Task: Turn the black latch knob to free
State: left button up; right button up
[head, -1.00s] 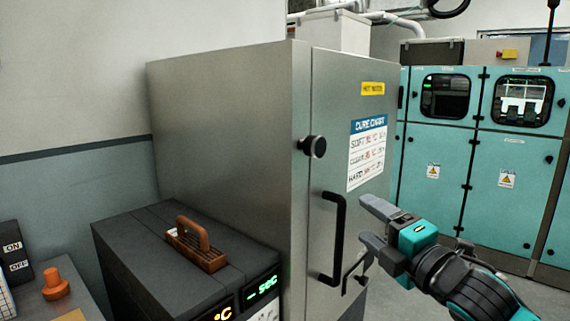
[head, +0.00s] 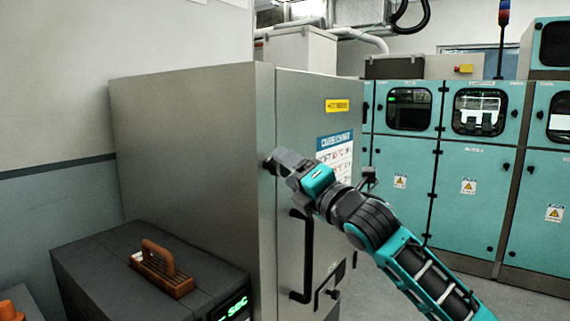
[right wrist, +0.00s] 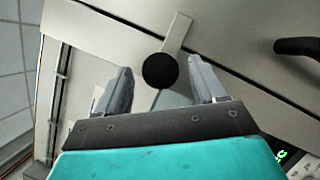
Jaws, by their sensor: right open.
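The black latch knob (head: 269,166) is on the upper left edge of the grey metal oven's door. In the head view my right gripper (head: 282,163) is at the knob and hides part of it. In the right wrist view the round knob (right wrist: 160,70) shows between the two fingers of my right gripper (right wrist: 160,82), with gaps on both sides. The gripper is open, and the fingers do not appear to touch the knob. A flat metal plate (right wrist: 178,34) shows beside the knob. My left gripper is not in view.
A black door handle (head: 307,255) stands out below the knob.

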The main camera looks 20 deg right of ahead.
jog(key=shift+x, duration=1.1)
jog(key=shift+c, duration=0.3)
grip_shut()
